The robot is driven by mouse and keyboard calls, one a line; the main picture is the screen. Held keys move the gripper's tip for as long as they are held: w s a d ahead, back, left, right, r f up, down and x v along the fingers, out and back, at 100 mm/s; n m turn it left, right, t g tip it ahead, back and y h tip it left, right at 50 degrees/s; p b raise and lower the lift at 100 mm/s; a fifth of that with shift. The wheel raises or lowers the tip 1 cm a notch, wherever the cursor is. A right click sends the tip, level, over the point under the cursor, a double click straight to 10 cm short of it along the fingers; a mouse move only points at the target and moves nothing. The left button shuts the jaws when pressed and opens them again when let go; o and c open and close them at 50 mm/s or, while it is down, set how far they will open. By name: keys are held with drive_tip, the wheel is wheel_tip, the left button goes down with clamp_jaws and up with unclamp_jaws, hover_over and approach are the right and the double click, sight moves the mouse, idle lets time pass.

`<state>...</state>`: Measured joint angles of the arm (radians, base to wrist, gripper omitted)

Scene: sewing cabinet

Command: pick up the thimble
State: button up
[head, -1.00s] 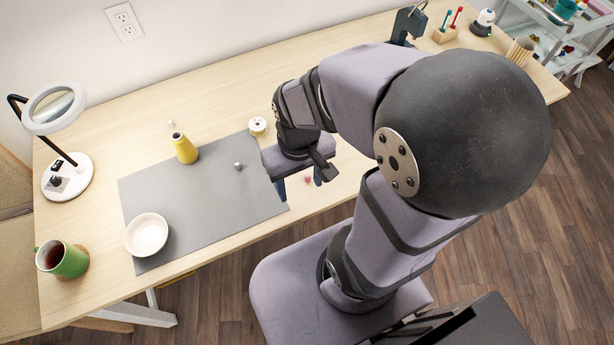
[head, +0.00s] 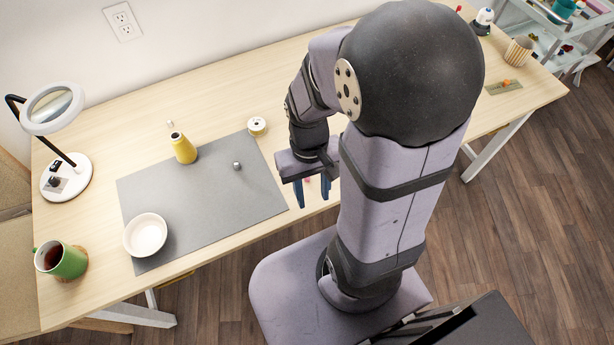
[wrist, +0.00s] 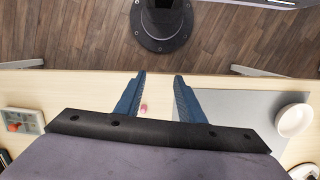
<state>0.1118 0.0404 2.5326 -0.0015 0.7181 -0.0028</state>
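The thimble, a small silvery piece (head: 237,166), sits on the grey mat (head: 215,205) right of the mat's middle in the head view. I cannot make it out in the wrist view, where my gripper's body covers part of the table. My gripper (head: 313,193) points down with its two blue fingers spread, past the mat's right edge and to the right of the thimble. The fingers also show apart in the wrist view (wrist: 159,78), with nothing held between them.
A small pink object (head: 307,180) lies on the table by my fingers. A white bowl (head: 146,235) and yellow bottle (head: 183,149) stand on the mat. A white spool (head: 257,126) is behind it. A green mug (head: 65,261) and magnifier lamp (head: 68,177) stand left.

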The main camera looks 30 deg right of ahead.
drive_tip(key=w+d+f+n, duration=0.1)
drive_tip(key=w, duration=0.2)
drive_tip(key=w+d+f+n+t, duration=0.1)
drive_tip(key=w, duration=0.2)
drive_tip(key=w+d+f+n, duration=0.1)
drive_tip(key=w, duration=0.2)
drive_tip(key=shift+w+d+f, duration=0.1)
drive_tip(key=shift+w+d, duration=0.25)
drive_tip(key=shift+w, duration=0.05)
drive_tip(key=n, duration=0.1)
drive_tip(key=w+n, duration=0.1)
drive_tip(key=shift+d+n+t, duration=0.1)
drive_tip(key=shift+n+t, duration=0.2)
drive_tip(key=shift+t, duration=0.1)
drive_tip(key=shift+s+f+p, duration=0.15)
drive_tip(key=shift+f+p, duration=0.1)
drive_tip(key=shift+f, duration=1.15)
drive_tip(key=shift+s+f+p, duration=0.1)
drive_tip(key=shift+f+p, duration=0.15)
drive_tip(key=shift+f, duration=1.95)
